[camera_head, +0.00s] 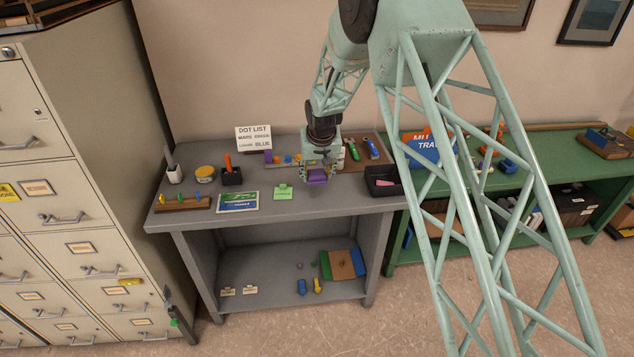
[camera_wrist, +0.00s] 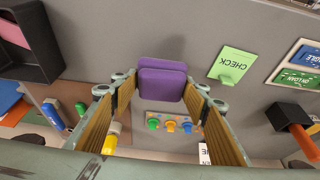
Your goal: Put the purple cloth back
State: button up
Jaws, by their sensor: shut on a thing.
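The purple cloth (camera_head: 317,177) is a small folded pad over the grey table, near its front right. It also shows in the wrist view (camera_wrist: 162,79), between the fingertips. My gripper (camera_head: 318,172) points down and is shut on the cloth; its two ribbed fingers flank the cloth in the wrist view (camera_wrist: 160,92). I cannot tell whether the cloth touches the tabletop.
A black open box (camera_head: 383,182) with a pink item inside stands right of the gripper. A green CHECK card (camera_head: 283,192) lies to the left. A grey stand with colored knobs (camera_wrist: 170,123) is behind the cloth.

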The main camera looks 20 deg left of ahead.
aim_at(317, 181)
jog(key=shift+f, duration=1.75)
jog(key=shift+f, duration=0.1)
jog(key=o, duration=1.1)
jog(key=shift+c, duration=0.2)
jog(key=v, duration=1.2)
jog(key=shift+s+d, duration=0.1)
